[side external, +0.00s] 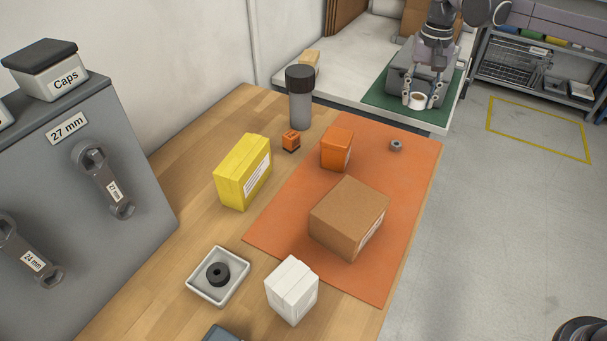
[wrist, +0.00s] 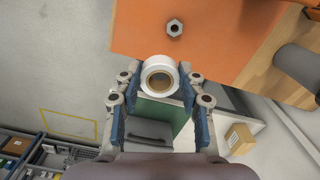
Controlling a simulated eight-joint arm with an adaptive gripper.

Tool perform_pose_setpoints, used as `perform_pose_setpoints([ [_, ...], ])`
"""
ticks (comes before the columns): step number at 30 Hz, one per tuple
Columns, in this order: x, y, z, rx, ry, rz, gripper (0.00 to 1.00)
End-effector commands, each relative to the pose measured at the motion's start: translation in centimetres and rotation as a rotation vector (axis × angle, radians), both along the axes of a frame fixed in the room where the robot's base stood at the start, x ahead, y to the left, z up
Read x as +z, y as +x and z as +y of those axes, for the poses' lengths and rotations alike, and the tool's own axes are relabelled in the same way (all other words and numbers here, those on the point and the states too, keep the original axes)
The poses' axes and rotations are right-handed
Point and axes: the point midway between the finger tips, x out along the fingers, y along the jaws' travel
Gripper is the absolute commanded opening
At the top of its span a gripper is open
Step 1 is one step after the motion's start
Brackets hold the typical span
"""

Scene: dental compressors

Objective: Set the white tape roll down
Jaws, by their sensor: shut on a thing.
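The white tape roll (side external: 418,100) is held between the fingers of my gripper (side external: 421,97) at the top right of the side external view. In the wrist view the white tape roll (wrist: 160,77) sits between the two blue fingertip pads, with its brown core facing the camera. My gripper (wrist: 160,85) is shut on it. In the side external view the roll shows in front of a green mat (side external: 388,106) on the white bench; I cannot tell whether it touches anything below.
The orange mat (side external: 283,222) on the wooden table holds a brown carton (side external: 349,217), an orange box (side external: 337,149) and a hex nut (side external: 396,145), also in the wrist view (wrist: 174,28). A yellow box (side external: 243,171) and a dark-capped bottle (side external: 300,97) stand nearby.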

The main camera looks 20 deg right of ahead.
Motion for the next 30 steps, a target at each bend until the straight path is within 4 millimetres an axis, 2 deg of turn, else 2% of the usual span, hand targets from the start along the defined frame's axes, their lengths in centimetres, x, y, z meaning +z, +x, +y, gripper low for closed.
perform_pose_setpoints([
  [3, -0.3, 1.4, 0.9, 0.061, 0.0, 0.0, 0.15],
  [10, -1.0, 2.5, 2.4, 0.105, 0.001, -0.001, 0.15],
  [24, -6.3, 5.0, 10.7, 0.103, 0.0, 0.0, 0.15],
  [30, -7.4, 5.5, 12.5, 0.101, 0.0, 0.0, 0.15],
])
